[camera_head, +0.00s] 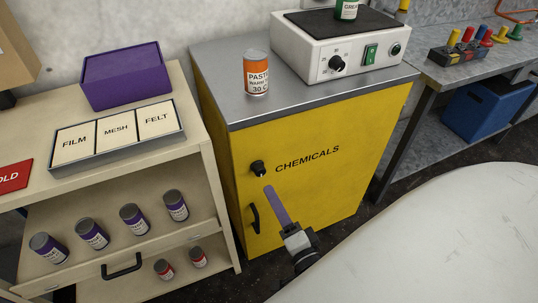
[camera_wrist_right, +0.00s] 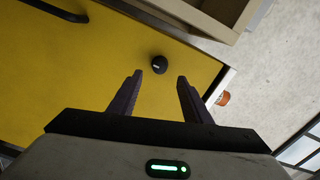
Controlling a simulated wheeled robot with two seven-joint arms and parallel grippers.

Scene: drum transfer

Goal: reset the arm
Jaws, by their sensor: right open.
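My right gripper (camera_head: 270,191) is in front of the yellow chemicals cabinet (camera_head: 320,185), just below its black knob (camera_head: 258,168). In the head view the purple fingers overlap, so the gap between them is hidden. In the right wrist view the gripper (camera_wrist_right: 160,76) is open and empty, with its two fingers apart. The black knob (camera_wrist_right: 158,67) appears between the fingertips there, on the yellow door (camera_wrist_right: 80,85). I cannot tell how far the fingertips are from the door. My left gripper is in neither view.
An orange-labelled can (camera_head: 256,75) and a white hotplate (camera_head: 335,45) stand on the cabinet. The cabinet's black handle (camera_head: 254,218) is below the knob. A beige cart (camera_head: 205,150) with a purple box (camera_head: 123,77), a labelled tray (camera_head: 180,138) and several cans stands left.

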